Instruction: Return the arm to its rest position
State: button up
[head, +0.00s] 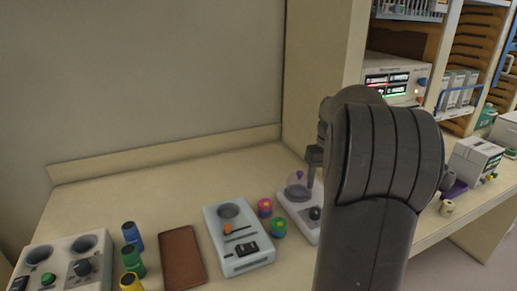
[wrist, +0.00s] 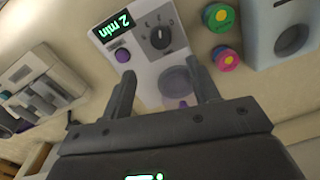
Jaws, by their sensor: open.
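My gripper (wrist: 162,78) is open in the wrist view, with its two dark fingers apart and nothing held between them. It points at a white device (wrist: 160,35) with a green "2 min" display, a dial and a purple button. A round greyish-purple part of this device lies between and beyond the fingers. In the head view my arm fills the right middle, and only a small part of the gripper shows beside the white device (head: 298,205). I cannot tell whether the fingers touch the device.
A light blue device (head: 238,238), pink and green round pieces (head: 265,207), a brown pad (head: 182,258), several coloured cylinders (head: 132,258) and a two-well unit (head: 62,262) stand on the counter. Shelves with equipment (head: 395,78) rise at right. The counter's back left is clear.

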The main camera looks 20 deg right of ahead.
jog(key=s+a+r+t+h, duration=0.1)
jog(key=a+r, duration=0.1)
jog(key=a, duration=0.3)
jog(key=s+a+r, duration=0.2)
jog(key=a, duration=0.4)
jog(key=s+a+f+n+t, duration=0.1)
jog(key=s+a+t, duration=0.3)
jog(key=s+a, duration=1.2)
jog(key=shift+s+a+f+n, duration=0.15)
jog(key=shift+a+f+n, duration=0.35)
jog(key=shift+a, duration=0.55)
jog(key=shift+r, duration=0.15)
dwell(0.6)
